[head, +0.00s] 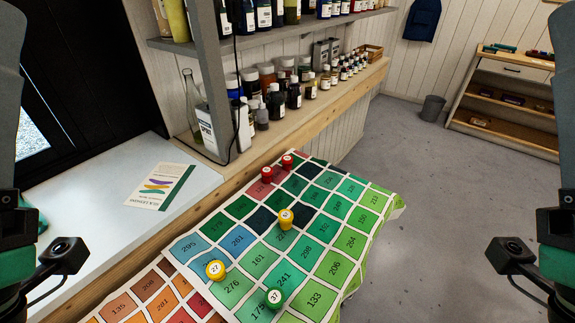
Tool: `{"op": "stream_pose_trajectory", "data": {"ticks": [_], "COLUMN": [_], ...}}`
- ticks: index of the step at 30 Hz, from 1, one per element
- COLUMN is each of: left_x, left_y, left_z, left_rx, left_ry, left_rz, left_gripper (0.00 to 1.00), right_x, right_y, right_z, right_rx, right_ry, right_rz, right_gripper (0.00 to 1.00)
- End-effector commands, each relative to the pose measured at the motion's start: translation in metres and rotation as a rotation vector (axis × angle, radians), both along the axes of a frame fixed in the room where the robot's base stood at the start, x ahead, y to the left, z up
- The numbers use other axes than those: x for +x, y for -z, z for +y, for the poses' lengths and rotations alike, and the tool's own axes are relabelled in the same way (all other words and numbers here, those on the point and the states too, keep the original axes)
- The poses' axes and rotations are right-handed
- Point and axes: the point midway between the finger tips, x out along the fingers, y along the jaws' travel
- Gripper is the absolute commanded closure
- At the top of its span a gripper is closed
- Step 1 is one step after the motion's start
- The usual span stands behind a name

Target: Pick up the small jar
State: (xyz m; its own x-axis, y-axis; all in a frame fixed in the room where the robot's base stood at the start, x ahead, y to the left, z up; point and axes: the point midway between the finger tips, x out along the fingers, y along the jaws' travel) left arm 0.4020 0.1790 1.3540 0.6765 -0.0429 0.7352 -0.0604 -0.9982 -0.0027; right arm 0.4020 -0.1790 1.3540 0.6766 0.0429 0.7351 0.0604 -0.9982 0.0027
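Two have red lids, a nearer red jar (267,174) and a farther red jar (288,161), at the far left part of the cloth. A yellow jar (286,218) stands near the middle. Another yellow jar (216,270), marked 27, stands at the near left. A green jar (274,297), marked 37, is nearest the bottom edge. I cannot tell which one is the small jar. My arms show at the left and right edges, apart from the jars; neither gripper's fingertips show.
Bottles crowd a wooden ledge (349,95) and a grey shelf (230,50) above it. A clear glass bottle (192,108) stands by the shelf post. A leaflet (160,187) lies on the white sill (105,175). The floor (455,215) at right is clear.

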Motion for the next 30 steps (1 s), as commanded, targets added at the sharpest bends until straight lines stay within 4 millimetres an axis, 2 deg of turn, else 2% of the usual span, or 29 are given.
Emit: {"op": "stream_pose_trajectory", "data": {"ticks": [13,14,20,30], "left_x": [0.0,0.0,0.0,0.0004], "left_y": [0.0,0.0,0.0,0.0003], "left_z": [0.0,0.0,0.0,0.0], "left_rx": [0.0,0.0,0.0,0.015], "left_ry": [0.0,0.0,0.0,-0.016], "left_rz": [0.0,0.0,0.0,0.001], "left_gripper": [0.5,0.46,0.1,0.08], "right_x": [0.0,0.0,0.0,0.0], "right_y": [0.0,0.0,0.0,0.0], "right_z": [0.0,0.0,0.0,0.0], "right_rx": [0.0,0.0,0.0,0.0], "right_ry": [0.0,0.0,0.0,0.0], "right_rz": [0.0,0.0,0.0,0.0], "right_gripper": [0.5,0.5,0.5,0.5]}}
